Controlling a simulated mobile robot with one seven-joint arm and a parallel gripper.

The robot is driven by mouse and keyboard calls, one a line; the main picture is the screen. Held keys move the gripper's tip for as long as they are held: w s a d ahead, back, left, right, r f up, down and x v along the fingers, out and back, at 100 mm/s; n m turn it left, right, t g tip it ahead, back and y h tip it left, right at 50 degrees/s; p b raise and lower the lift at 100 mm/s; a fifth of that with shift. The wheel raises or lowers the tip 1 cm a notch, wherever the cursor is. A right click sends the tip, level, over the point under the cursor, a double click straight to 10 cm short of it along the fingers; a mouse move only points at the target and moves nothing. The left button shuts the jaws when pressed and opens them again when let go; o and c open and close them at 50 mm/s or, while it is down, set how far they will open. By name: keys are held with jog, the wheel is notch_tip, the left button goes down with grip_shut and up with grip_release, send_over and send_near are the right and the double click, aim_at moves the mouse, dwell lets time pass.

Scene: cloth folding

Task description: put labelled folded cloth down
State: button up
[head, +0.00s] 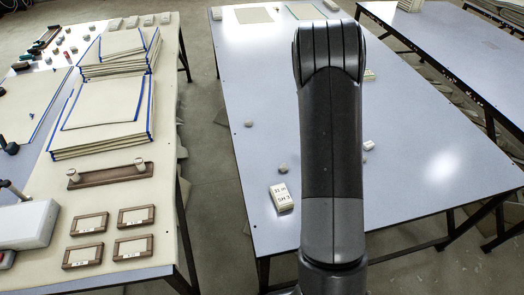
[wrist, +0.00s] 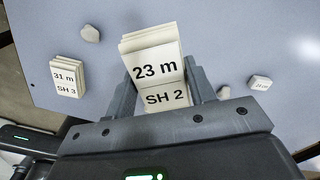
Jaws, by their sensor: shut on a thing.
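In the wrist view my gripper (wrist: 164,97) is shut on a folded cloth (wrist: 155,67), a cream stack whose label reads "23 m" and "SH 2". The cloth sits between the two dark fingers, over the pale blue table (wrist: 235,50). I cannot tell whether it touches the table. In the head view my arm hides the gripper and the held cloth. Another folded cloth (wrist: 68,77), labelled "31 m SH 3", lies to the left in the wrist view. A similar labelled cloth (head: 281,197) lies near the table's left front edge in the head view.
Small stones (head: 248,124) lie on the table (head: 255,75), and a small labelled block (wrist: 259,82) lies to the right in the wrist view. A left-hand table (head: 110,190) holds large cloth stacks (head: 105,115) and wooden label frames (head: 136,216). The head-view table's right part is largely clear.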

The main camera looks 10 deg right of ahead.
jog(key=w+a+n, duration=0.1)
jog(key=w+a, duration=0.1)
jog(key=a, duration=0.6)
send_over(261, 150)
notch_tip(261, 150, down, 7)
jog(key=shift+r, duration=0.1)
jog(key=shift+f, duration=2.05)
jog(key=o, duration=1)
jog(key=shift+f, duration=0.15)
jog(key=shift+c, duration=0.2)
